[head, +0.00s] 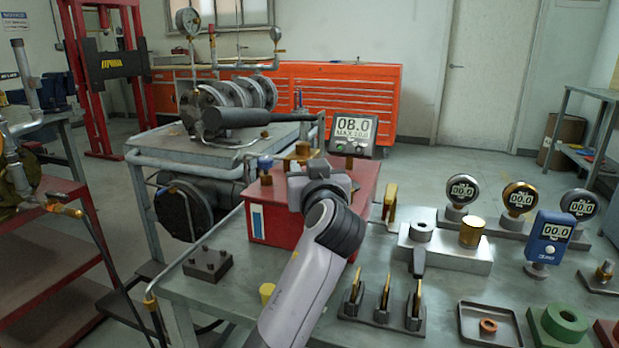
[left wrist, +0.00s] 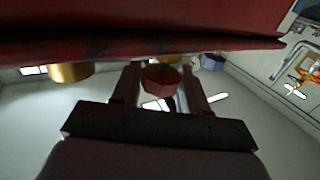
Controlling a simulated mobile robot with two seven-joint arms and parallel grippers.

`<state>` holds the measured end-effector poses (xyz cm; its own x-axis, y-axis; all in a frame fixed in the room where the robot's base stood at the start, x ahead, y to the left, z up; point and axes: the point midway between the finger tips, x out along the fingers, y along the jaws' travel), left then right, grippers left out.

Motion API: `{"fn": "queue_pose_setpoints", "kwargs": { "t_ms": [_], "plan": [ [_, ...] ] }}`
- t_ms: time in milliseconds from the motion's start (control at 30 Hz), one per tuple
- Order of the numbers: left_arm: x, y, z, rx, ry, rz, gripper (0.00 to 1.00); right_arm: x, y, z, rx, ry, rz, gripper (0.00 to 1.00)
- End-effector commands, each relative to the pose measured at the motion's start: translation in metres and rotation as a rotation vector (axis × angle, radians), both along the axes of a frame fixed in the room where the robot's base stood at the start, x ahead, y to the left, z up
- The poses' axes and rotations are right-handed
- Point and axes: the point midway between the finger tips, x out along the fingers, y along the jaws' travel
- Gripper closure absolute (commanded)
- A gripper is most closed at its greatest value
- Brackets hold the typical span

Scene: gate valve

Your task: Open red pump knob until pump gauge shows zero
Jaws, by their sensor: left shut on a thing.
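The red pump (head: 365,185) is a red box on the workbench in the middle of the head view. Its digital gauge (head: 353,128) stands behind it and reads 08.0, with MAX 10.0 below. My left arm comes up from the bottom, and its wrist covers part of the pump's front and top. In the left wrist view, the two fingers of my left gripper (left wrist: 160,88) are shut on a small dark red knob (left wrist: 161,78), one finger on each side. The knob is hidden behind my arm in the head view. My right gripper is not in view.
Digital gauges (head: 519,197) stand on the bench to the right, with a blue gauge (head: 549,240) in front. A grey block (head: 450,252), a rack of upright pieces (head: 382,312) and a tray (head: 470,325) lie nearer. A dark block (head: 208,264) sits left of the pump.

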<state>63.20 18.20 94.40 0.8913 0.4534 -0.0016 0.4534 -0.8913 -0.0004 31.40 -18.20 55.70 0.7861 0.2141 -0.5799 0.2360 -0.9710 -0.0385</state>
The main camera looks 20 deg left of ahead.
Motion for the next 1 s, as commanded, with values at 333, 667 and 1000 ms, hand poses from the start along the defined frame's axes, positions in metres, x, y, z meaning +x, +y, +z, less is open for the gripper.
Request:
{"fn": "queue_pose_setpoints", "kwargs": {
  "t_ms": [333, 667, 1000],
  "plan": [
    [0.0004, 0.0009, 0.0012, 0.002, -0.004, 0.018, 0.87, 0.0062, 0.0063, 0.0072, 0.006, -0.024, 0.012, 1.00],
    [0.0003, 0.0007, 0.0014, 0.002, -0.004, 0.017, 0.36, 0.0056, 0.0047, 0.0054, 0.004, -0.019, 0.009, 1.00],
    [0.0004, 0.0009, 0.0009, 0.001, -0.003, 0.016, 0.36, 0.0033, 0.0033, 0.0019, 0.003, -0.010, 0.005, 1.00]
  ]
}}
